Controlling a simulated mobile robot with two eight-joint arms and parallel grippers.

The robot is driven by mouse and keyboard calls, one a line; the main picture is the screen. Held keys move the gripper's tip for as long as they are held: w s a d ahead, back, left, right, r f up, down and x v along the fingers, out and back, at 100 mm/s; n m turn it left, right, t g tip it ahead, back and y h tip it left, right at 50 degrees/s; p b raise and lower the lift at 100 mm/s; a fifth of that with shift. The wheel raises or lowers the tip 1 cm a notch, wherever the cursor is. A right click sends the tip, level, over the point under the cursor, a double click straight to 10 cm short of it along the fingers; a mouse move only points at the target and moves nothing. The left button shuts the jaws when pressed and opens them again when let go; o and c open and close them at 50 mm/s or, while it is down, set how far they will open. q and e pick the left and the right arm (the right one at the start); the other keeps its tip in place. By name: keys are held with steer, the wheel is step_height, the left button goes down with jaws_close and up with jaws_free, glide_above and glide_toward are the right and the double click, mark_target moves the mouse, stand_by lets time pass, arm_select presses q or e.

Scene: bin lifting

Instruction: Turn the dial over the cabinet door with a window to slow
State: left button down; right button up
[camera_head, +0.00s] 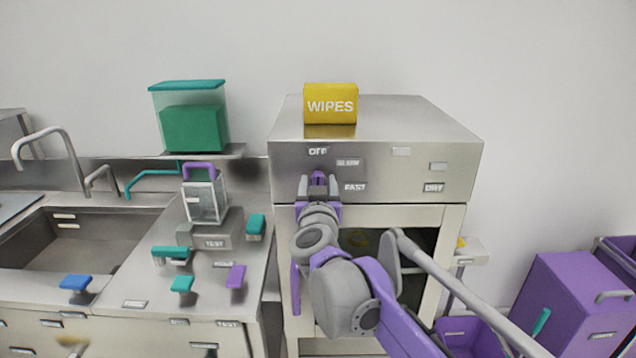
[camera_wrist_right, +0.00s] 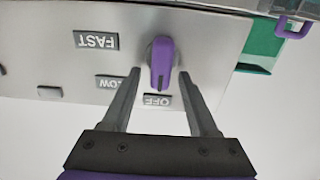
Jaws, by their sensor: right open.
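The purple dial (camera_wrist_right: 161,62) sits on the steel front panel (camera_head: 400,180) above the cabinet with a dark window (camera_head: 420,240). In the wrist view the panel appears upside down and the dial's grip points toward the OFF label (camera_wrist_right: 157,99). The SLOW label (camera_head: 347,162) and FAST label (camera_wrist_right: 96,41) are beside it. My right gripper (camera_wrist_right: 159,72) is open, with one finger on each side of the dial's grip and visible gaps between. In the head view the gripper partly covers the dial (camera_head: 318,178). My left gripper is not visible.
A yellow WIPES box (camera_head: 330,104) stands on top of the cabinet. To the left are a sink (camera_head: 90,240), a clear container with a purple handle (camera_head: 204,200) and a teal-lidded box (camera_head: 190,115). Purple bins (camera_head: 575,305) stand at the lower right.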

steer(key=shift+w, duration=0.1)
jaws_close()
stand_by(0.3)
steer(key=shift+m, duration=0.3)
steer(key=m, duration=0.2)
steer(key=m+p, duration=0.1)
steer(key=m, duration=0.1)
steer(key=shift+d, duration=0.4)
steer(key=m, duration=0.1)
steer(key=m+p, duration=0.1)
steer(key=m, duration=0.3)
steer(key=shift+d+f, duration=0.35)
steer(key=shift+p, duration=0.3)
